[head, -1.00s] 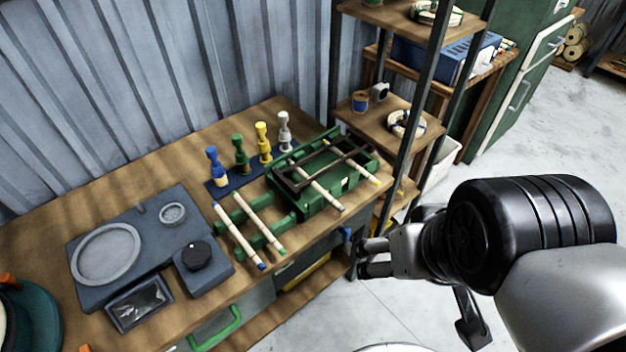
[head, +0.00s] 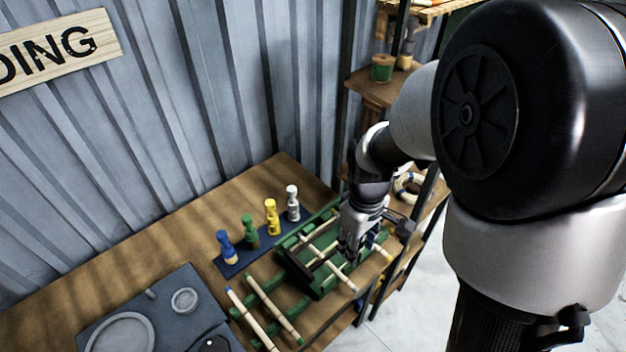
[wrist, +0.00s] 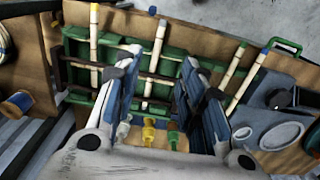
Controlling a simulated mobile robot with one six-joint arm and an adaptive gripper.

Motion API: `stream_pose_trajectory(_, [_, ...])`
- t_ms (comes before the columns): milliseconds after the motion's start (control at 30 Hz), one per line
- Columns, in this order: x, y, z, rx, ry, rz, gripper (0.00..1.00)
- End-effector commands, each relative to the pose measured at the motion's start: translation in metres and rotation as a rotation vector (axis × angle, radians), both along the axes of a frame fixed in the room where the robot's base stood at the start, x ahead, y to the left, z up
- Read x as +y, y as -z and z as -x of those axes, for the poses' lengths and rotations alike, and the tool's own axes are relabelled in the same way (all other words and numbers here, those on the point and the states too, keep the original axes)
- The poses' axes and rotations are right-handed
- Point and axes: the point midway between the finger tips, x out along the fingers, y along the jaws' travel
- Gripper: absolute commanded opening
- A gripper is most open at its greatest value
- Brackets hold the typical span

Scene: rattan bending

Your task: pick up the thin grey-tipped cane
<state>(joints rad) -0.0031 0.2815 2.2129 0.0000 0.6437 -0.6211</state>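The thin grey-tipped cane (head: 343,279) lies across the green tray rack (head: 325,285), its near tip sticking out past the front edge. My gripper (head: 352,245) is over the rack, above this cane. In the wrist view the grey-tipped cane (wrist: 157,52) shows between my two spread fingers (wrist: 160,62), lying beyond them. My gripper is open and empty. In the head view my gripper hides part of the rack and canes.
A yellow-tipped cane (head: 384,253) lies to the right. Green-tipped (head: 272,306) and blue-tipped (wrist: 252,75) canes lie to the left. Blue (head: 226,246), green (head: 250,231), yellow (head: 272,216) and white (head: 293,203) pegs stand behind. A shelf unit (head: 375,90) rises at right.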

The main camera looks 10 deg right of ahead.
Motion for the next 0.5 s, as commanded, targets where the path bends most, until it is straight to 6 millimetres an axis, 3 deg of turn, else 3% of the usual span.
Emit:
stream_pose_trajectory(167, [0.0,0.027,0.001,0.009,-0.007,0.0,0.38])
stream_pose_trajectory(500, [0.0,0.101,0.001,0.008,-0.005,-0.001,0.38])
